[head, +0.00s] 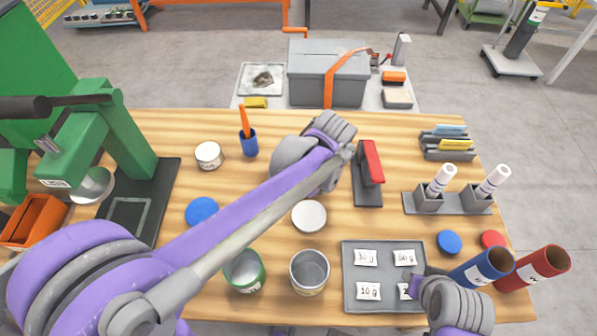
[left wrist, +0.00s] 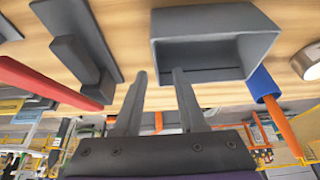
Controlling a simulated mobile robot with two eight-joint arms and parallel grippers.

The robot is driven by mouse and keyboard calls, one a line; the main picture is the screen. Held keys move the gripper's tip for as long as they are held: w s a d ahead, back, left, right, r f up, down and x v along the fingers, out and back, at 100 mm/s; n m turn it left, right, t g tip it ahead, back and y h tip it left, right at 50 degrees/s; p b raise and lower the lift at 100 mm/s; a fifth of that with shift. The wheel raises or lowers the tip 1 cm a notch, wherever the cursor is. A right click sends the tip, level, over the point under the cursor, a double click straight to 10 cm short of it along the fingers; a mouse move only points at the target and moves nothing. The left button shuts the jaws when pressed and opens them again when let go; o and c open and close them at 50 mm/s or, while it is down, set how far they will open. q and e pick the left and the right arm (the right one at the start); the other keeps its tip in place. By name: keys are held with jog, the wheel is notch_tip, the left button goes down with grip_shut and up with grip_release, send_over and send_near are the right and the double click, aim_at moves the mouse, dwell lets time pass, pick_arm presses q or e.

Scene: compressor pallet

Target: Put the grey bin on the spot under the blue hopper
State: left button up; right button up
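The grey bin (left wrist: 185,62) shows in the left wrist view as an open box, its opening facing my gripper. In the head view my left arm hides it. My left gripper (left wrist: 158,76) has its fingers apart, with the bin's near side wall roughly between the tips; I cannot tell if they touch it. Its fingers are hidden in the head view. A tilted blue tube (head: 480,270), likely the blue hopper, stands at the right front with a blue round spot (head: 449,242) beside its mouth. My right gripper (head: 420,286) is over the tray's right corner; its opening is unclear.
A red tube (head: 535,268) and red spot (head: 493,239) adjoin. A grey tray (head: 349,290) holds labelled packets. A red-handled device (head: 371,165), a blue cup (head: 249,143) and two open cans (head: 310,270) share the table. A green press (head: 105,140) stands left.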

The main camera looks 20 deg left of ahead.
pick_arm(q)
jog(key=x, duration=0.7)
jog(key=shift+s+d+f, duration=0.1)
jog(key=shift+d+f, duration=0.2)
grip_shut()
dwell(1.1)
